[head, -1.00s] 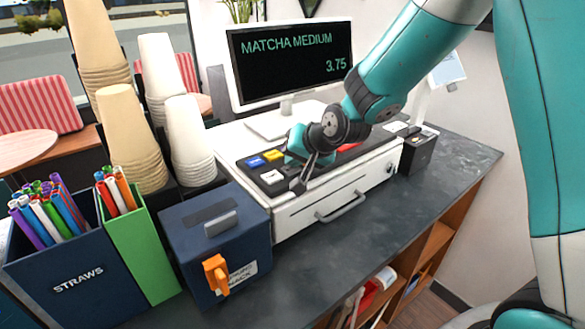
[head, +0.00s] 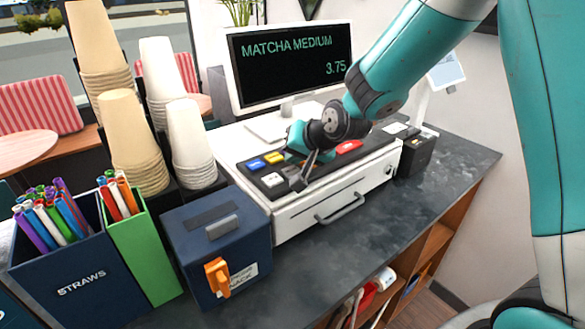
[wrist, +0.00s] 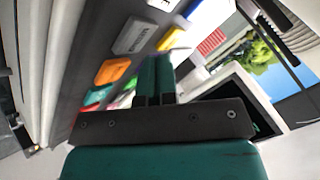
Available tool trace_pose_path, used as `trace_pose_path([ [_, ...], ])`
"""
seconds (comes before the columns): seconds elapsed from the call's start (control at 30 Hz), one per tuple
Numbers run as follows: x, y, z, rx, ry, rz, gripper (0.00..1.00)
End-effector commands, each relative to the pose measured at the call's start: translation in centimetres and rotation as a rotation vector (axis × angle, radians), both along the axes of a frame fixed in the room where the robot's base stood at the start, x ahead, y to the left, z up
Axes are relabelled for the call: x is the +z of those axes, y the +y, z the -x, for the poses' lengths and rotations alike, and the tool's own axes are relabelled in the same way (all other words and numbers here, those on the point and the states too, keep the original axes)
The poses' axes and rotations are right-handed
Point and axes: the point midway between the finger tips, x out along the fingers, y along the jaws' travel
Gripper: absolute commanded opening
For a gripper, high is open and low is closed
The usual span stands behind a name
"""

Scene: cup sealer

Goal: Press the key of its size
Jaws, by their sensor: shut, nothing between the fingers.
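The till's key panel (head: 257,176) has blue (head: 256,163), yellow (head: 274,158), white (head: 272,180) and red (head: 349,147) keys. A grey key (head: 291,172) sits beside the white one, close to my gripper. The monitor (head: 290,62) reads "MATCHA MEDIUM 3.75". My gripper (head: 307,176) is shut and empty, pointing down at the panel. In the wrist view the shut fingers (wrist: 155,75) lie near a yellow key (wrist: 170,39), a grey key (wrist: 135,36) and an orange key (wrist: 112,71). The key lettering is too blurred to read. Contact with a key cannot be told.
A blue box (head: 215,250) with an orange handle stands left of the cash drawer (head: 335,195). Cup stacks (head: 190,145) and straw holders (head: 70,270) stand further left. A dark small device (head: 416,152) stands right of the till. The front counter is clear.

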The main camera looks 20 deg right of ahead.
Motion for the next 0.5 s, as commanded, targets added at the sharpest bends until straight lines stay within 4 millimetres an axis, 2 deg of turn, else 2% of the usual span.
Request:
trace_pose_path([
  [0.23, 0.5, 0.0, 0.0, 0.000, -0.001, -0.001, 0.00],
  [0.5, 3.2, 0.0, 0.0, 0.000, -0.001, -0.001, 0.00],
])
